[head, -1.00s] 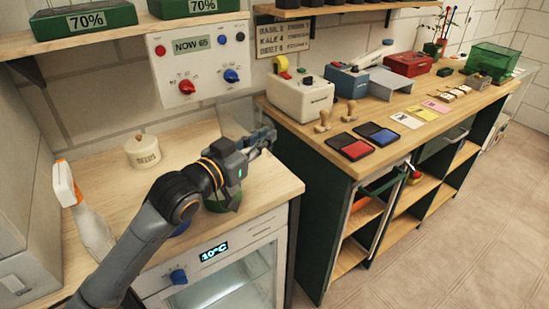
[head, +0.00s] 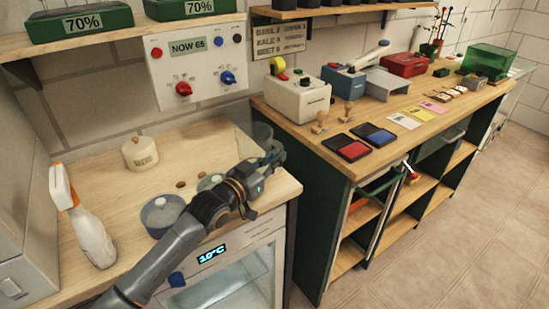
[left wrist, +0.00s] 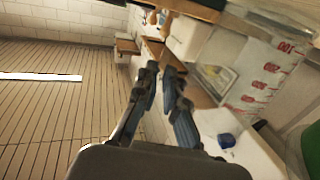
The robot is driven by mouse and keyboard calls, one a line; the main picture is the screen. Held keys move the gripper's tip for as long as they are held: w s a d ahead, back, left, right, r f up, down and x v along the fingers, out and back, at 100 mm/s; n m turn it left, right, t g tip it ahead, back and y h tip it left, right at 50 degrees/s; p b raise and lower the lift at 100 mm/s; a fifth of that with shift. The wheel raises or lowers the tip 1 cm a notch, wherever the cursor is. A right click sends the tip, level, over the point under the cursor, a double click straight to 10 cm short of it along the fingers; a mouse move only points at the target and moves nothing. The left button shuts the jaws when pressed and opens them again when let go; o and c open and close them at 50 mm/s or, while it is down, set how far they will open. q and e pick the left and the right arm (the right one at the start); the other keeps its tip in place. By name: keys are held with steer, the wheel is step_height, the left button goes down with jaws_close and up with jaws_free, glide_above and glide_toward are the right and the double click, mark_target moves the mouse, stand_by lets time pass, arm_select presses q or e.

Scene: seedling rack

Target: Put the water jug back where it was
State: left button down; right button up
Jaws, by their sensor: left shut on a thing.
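The water jug (head: 262,132) is clear and hard to make out in the head view, at the back right corner of the left counter. In the left wrist view a see-through wall with red measuring marks (left wrist: 268,84) fills the right side. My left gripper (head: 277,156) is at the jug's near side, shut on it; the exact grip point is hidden. Its two fingers (left wrist: 160,72) show close together in the left wrist view. I cannot tell if the jug touches the counter. My right gripper is not in view.
The counter (head: 110,185) carries a cream seed pot (head: 140,153), a grey lidded pot (head: 162,214), a spray bottle (head: 85,220) and a greenish round item (head: 209,182) partly behind my arm. A control panel (head: 197,62) hangs above.

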arm_select(q)
steer(key=shift+f, duration=0.1)
steer(key=c, duration=1.4)
jaws_free()
steer(key=shift+c, duration=0.2)
steer(key=v, duration=1.2)
steer(key=shift+d, duration=0.1)
